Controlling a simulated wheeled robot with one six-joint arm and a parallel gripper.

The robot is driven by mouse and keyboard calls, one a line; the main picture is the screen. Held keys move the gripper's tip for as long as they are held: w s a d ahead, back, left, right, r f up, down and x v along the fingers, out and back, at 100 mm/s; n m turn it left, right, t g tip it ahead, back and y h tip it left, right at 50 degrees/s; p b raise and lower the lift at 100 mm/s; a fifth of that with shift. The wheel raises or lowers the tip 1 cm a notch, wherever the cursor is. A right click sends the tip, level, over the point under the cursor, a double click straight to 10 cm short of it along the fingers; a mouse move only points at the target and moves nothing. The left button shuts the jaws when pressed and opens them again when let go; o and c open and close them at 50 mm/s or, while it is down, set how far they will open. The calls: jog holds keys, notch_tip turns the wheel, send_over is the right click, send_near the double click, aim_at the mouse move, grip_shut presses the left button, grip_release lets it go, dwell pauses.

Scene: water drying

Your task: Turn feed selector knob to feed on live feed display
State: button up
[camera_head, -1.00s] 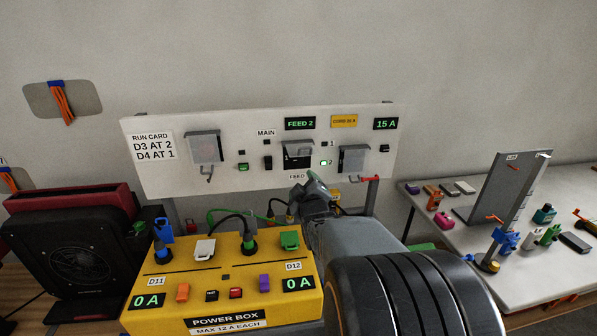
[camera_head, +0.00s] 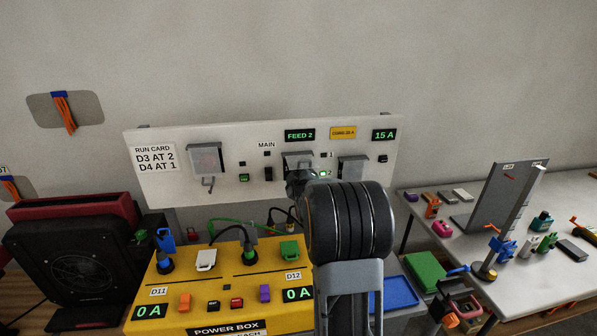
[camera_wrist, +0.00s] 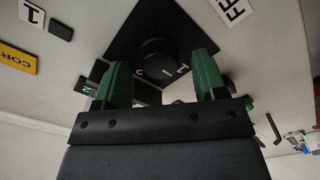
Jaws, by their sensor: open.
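The feed selector knob (camera_wrist: 158,57) is round and black, on a black plate on the white panel (camera_head: 230,190). In the wrist view it lies just ahead of and between the tips of my gripper (camera_wrist: 161,70), whose green fingers are open, one on each side. I cannot tell whether they touch it. In the head view my gripper (camera_head: 302,183) is a dark shape at the panel, and it and my arm hide the knob. The live feed display (camera_head: 300,135) above reads FEED 2. The green lamp (camera_head: 323,174) beside the 2 is lit.
The yellow power box (camera_head: 205,285) with plugs stands below the panel. A side table (camera_head: 470,212) with small items is at the right.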

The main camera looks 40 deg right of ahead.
jog(key=shift+w+d, duration=0.1)
jog(key=shift+w, duration=0.15)
jog(key=c, duration=0.9)
